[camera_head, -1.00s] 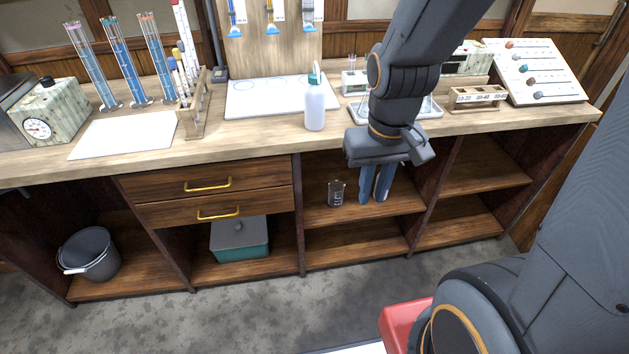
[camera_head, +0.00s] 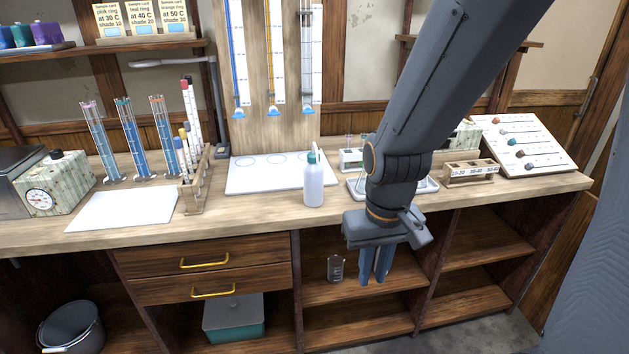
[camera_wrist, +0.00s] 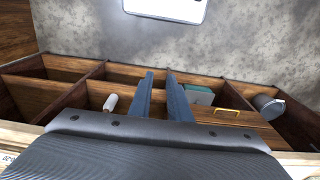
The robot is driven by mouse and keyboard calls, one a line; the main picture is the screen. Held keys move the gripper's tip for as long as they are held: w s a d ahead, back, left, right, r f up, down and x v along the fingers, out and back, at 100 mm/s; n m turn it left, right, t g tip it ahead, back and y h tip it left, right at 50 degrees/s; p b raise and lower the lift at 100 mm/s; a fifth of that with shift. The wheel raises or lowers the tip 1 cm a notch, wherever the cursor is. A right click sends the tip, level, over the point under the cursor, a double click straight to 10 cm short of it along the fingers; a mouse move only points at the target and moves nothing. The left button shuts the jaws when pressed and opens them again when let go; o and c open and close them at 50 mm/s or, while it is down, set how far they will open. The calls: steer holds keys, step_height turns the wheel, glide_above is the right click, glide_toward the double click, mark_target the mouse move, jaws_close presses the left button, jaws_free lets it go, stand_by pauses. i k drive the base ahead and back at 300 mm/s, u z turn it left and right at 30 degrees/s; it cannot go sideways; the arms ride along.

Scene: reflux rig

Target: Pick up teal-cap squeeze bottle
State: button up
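The teal-cap squeeze bottle (camera_head: 313,184) stands upright on the counter in the head view, with a pale translucent body and a teal cap with a white spout. It is clear of my gripper and not seen in the wrist view. My gripper (camera_head: 377,278) hangs fingers-down in front of the open shelves, below the counter top and to the right of the bottle. In the wrist view my gripper (camera_wrist: 160,74) shows a gap between its two blue-grey fingers. It is open, with nothing between them.
A white board (camera_head: 270,175) lies behind the bottle, and a test-tube rack (camera_head: 194,185) stands left. My arm partly covers a tray (camera_head: 428,188). A beaker (camera_head: 336,268) stands on the shelf beside my gripper. The wrist view shows a white cylinder (camera_wrist: 110,103) in the shelves.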

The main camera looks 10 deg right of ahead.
mark_target(313, 170)
steer(key=u, duration=2)
steer(key=i, duration=1)
steer(key=z, duration=2.3)
